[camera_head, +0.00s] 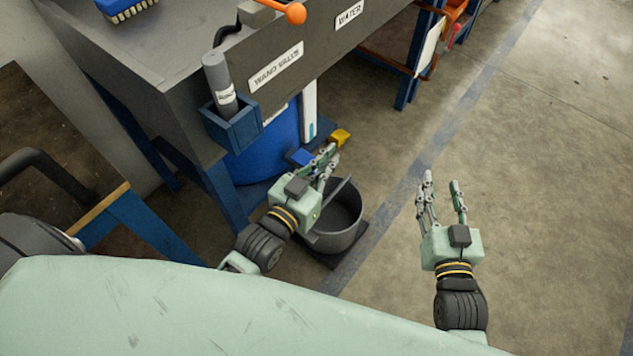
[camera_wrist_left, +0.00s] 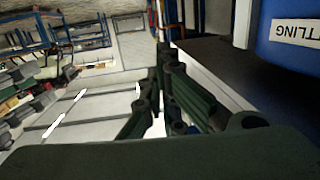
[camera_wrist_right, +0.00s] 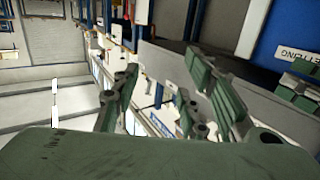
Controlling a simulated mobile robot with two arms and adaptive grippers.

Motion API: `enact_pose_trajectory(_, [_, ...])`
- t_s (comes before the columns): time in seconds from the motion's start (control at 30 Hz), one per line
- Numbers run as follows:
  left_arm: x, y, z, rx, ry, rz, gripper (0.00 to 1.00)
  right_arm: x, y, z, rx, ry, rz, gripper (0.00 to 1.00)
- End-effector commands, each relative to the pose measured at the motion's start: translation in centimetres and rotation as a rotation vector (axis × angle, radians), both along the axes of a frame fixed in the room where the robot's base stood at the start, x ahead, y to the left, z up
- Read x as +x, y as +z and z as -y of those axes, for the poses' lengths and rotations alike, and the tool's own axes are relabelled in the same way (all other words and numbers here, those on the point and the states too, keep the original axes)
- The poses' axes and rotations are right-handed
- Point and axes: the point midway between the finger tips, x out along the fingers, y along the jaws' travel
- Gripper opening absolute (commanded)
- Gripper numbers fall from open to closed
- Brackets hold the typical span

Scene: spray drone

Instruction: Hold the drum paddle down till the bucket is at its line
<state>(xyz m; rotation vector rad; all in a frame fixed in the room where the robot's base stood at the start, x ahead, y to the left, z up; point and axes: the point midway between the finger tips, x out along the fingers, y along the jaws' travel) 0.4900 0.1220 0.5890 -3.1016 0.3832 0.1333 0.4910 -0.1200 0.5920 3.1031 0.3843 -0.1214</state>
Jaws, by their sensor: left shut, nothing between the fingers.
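A blue drum (camera_head: 262,155) stands under the grey bench, and its label also shows in the left wrist view (camera_wrist_left: 295,32). A yellow paddle-like piece (camera_head: 340,137) and a small blue piece (camera_head: 301,157) stick out by the drum's front; I cannot tell which is the drum paddle. My left gripper (camera_head: 328,155) is shut and empty, its fingertips close to both pieces; contact is unclear. My right gripper (camera_head: 441,187) is open and empty, right of the bucket.
A blue rack (camera_head: 407,88) stands behind. Floor on the right is clear.

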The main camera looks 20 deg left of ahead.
Motion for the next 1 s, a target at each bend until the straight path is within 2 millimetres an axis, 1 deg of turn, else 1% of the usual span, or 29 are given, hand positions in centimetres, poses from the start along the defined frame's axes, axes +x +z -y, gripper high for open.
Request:
enact_pose_trajectory(0.03, [0.0, 1.2, -0.1, -0.018, -0.001, 0.069, 0.00, -0.1, 1.7, -0.1, 0.021, 0.002, 0.080, 0.40])
enact_pose_trajectory(0.07, [-0.1, 2.5, -0.2, -0.027, -0.002, 0.103, 0.00, -0.2, 3.3, -0.2, 0.032, 0.003, 0.123, 0.40])
enact_pose_trajectory(0.1, [-0.4, 3.9, -0.4, -0.037, -0.003, 0.142, 0.00, -0.5, 5.4, -0.2, 0.047, 0.005, 0.179, 0.40])
enact_pose_trajectory(0.17, [-0.8, 5.3, -0.9, -0.047, -0.008, 0.184, 0.00, -1.3, 8.5, -0.1, 0.070, 0.006, 0.261, 0.40])
enact_pose_trajectory(0.2, [-1.0, 5.6, -1.4, -0.048, -0.011, 0.197, 0.00, -2.0, 10.4, 0.0, 0.085, 0.007, 0.314, 0.40])
enact_pose_trajectory(0.27, [-1.2, 4.8, -2.4, -0.039, -0.021, 0.182, 0.00, -3.0, 13.1, 0.2, 0.103, 0.010, 0.382, 0.40])
enact_pose_trajectory(0.3, [-1.1, 3.9, -3.0, -0.030, -0.027, 0.156, 0.00, -3.5, 14.3, 0.3, 0.111, 0.010, 0.409, 0.40])
enact_pose_trajectory(0.33, [-1.1, 3.1, -3.4, -0.023, -0.033, 0.131, 0.00, -3.7, 15.0, 0.4, 0.115, 0.011, 0.424, 0.40])
enact_pose_trajectory(0.43, [-0.9, -0.2, -4.9, 0.004, -0.053, 0.044, 0.00, -4.3, 16.4, 0.5, 0.123, 0.011, 0.455, 0.40])
enact_pose_trajectory(0.5, [-0.9, -2.6, -6.1, 0.021, -0.067, -0.017, 0.00, -4.5, 16.8, 0.5, 0.126, 0.011, 0.465, 0.40])
enact_pose_trajectory(0.6, [-1.0, -5.3, -7.5, 0.036, -0.084, -0.090, 0.00, -4.7, 17.2, 0.6, 0.128, 0.011, 0.472, 0.40])
enact_pose_trajectory(0.63, [-1.1, -6.0, -7.8, 0.039, -0.089, -0.107, 0.00, -4.7, 17.2, 0.6, 0.128, 0.011, 0.473, 0.40])
enact_pose_trajectory(0.7, [-1.2, -7.0, -8.4, 0.044, -0.097, -0.135, 0.00, -4.8, 17.3, 0.6, 0.129, 0.011, 0.475, 0.40])
enact_pose_trajectory(0.77, [-1.3, -7.5, -8.7, 0.046, -0.101, -0.148, 0.00, -4.8, 17.3, 0.6, 0.129, 0.011, 0.476, 0.40])
enact_pose_trajectory(1.0, [-1.3, -7.7, -8.8, 0.044, -0.103, -0.154, 0.00, -4.8, 17.3, 0.6, 0.129, 0.011, 0.476, 0.40])
